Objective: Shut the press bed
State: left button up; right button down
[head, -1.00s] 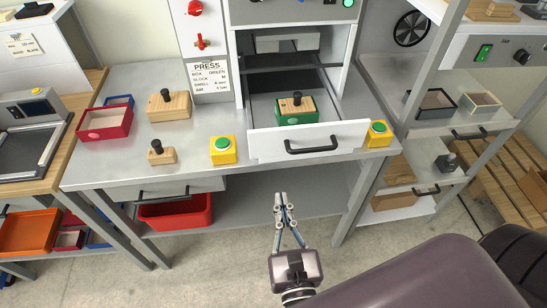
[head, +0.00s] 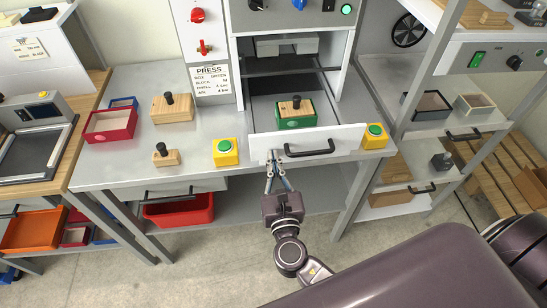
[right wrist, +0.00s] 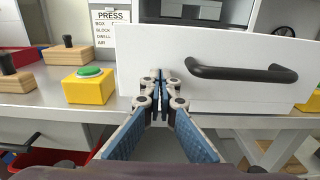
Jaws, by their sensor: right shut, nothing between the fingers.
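The press bed is a drawer with a white front panel (head: 345,139) and a black bar handle (head: 309,149). It is pulled out of the press, and a green box with a wooden block (head: 295,112) sits in it. My right gripper (head: 274,155) is shut and empty, its fingertips at the left part of the panel, left of the handle. In the right wrist view the fingertips (right wrist: 159,78) are in front of the white panel (right wrist: 150,50), and the handle (right wrist: 240,72) is to their right. I cannot tell whether they touch it. My left gripper is not in view.
Yellow boxes with green buttons stand left (head: 226,151) and right (head: 374,136) of the bed. A red box (head: 110,124) and wooden blocks with knobs (head: 172,106) are on the table's left. A red bin (head: 180,211) is below. The floor in front is clear.

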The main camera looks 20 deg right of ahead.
jog(key=shift+w, duration=0.1)
send_near(263, 109)
jog(key=s+r, duration=0.2)
jog(key=r, duration=0.2)
jog(key=shift+s+a+r, duration=0.25)
jog(key=shift+s, duration=0.15)
jog(key=b+x, duration=0.3)
jog(key=x, duration=0.9)
jog(key=shift+w+f+b, duration=0.15)
jog(key=shift+w+b, duration=0.05)
jog(key=shift+b, duration=0.1)
jog(key=shift+w, duration=0.15)
jog(key=shift+r, duration=0.25)
jog(key=shift+r, duration=0.15)
